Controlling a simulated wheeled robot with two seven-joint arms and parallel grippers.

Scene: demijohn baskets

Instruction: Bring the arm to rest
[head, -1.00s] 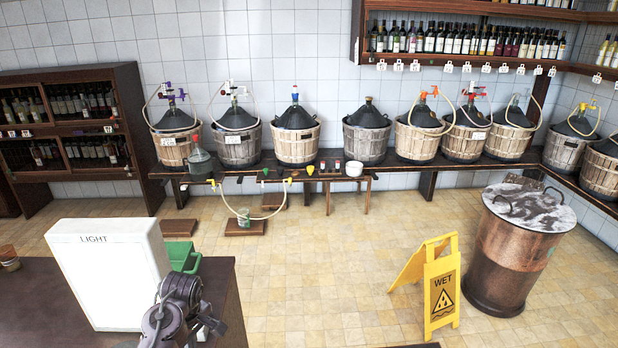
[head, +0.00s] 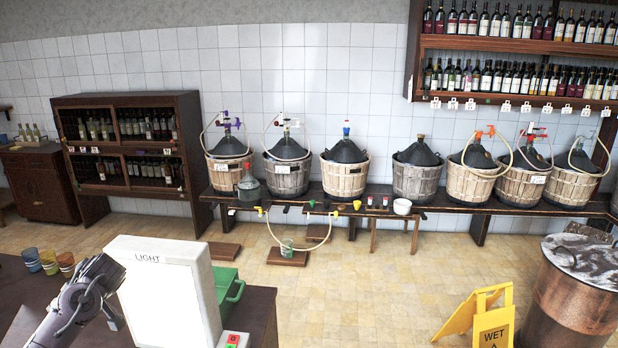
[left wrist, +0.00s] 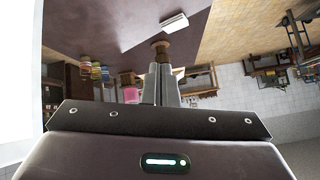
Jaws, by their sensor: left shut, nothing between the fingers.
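My left arm comes in at the lower left of the head view, its wrist (head: 88,292) raised over the dark table in front of the left edge of the white light box. In the left wrist view my left gripper (left wrist: 162,75) has its fingers together, with nothing held between them. Its fingertips are hard to make out in the head view. My right gripper is in neither view.
The light box (head: 165,290) stands close to my left arm. Several coloured cups (head: 48,262) stand on the table (head: 25,300) to the left. A green crate (head: 228,288) sits behind the box. A yellow wet-floor sign (head: 490,322) and copper drum (head: 570,300) stand right.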

